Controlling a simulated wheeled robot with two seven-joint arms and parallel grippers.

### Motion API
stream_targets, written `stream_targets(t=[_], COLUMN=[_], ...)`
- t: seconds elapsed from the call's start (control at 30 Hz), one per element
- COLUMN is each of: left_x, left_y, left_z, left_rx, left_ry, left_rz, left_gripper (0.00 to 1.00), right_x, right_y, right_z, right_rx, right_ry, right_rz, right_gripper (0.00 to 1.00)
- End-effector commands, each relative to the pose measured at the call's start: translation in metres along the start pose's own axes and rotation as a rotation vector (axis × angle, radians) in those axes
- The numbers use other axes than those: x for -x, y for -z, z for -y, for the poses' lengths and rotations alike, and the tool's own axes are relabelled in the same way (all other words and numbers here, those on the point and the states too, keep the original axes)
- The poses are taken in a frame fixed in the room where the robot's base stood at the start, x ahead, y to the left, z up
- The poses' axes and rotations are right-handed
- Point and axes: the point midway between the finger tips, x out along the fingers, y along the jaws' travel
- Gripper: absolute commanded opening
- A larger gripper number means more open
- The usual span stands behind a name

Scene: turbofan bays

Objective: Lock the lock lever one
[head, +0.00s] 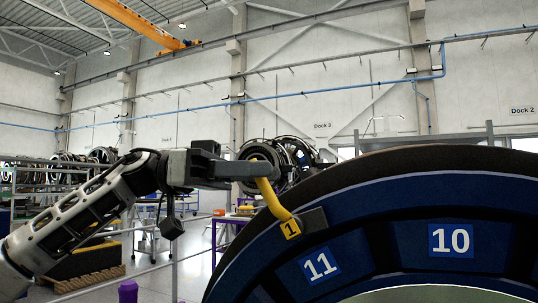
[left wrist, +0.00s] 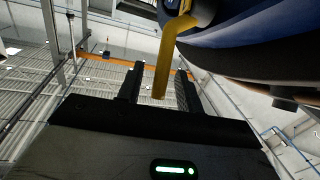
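The lock lever one is a bent yellow lever (head: 268,195) with a "1" label at its base. It sits on a dark grey block (head: 313,220) on the rim of the big blue ring, and its free end points up and left. My left gripper (head: 262,171) is at this free end. In the left wrist view the lever (left wrist: 162,70) stands between the two fingers of the left gripper (left wrist: 159,72). Gaps show on both sides, and the lever is nearer the right finger, so the gripper is open around it. My right gripper is not in view.
The blue ring (head: 380,195) with a dark outer rim fills the lower right and carries number plates 11 (head: 319,265) and 10 (head: 451,240). Other engine rings, racks and carts stand farther back. The air above and left of the ring is clear.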

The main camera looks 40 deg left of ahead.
Motion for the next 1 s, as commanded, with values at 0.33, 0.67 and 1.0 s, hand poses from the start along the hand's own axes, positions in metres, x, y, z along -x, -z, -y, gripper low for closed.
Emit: stream_targets(t=[0.33, 0.67, 1.0], left_x=[-0.02, -0.02, -0.017], left_y=[0.0, 0.0, 0.003], left_z=[0.0, 0.0, 0.006], left_rx=[0.0, -0.001, -0.006], left_ry=[0.001, 0.001, 0.025], left_rz=[-0.001, 0.0, 0.029], left_gripper=[0.36, 0.0, 0.0], right_x=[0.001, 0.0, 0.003], right_y=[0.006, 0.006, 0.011], right_z=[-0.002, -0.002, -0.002], right_rx=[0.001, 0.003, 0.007], right_ry=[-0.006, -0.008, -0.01], right_rz=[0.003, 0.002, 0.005], right_gripper=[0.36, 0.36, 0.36])
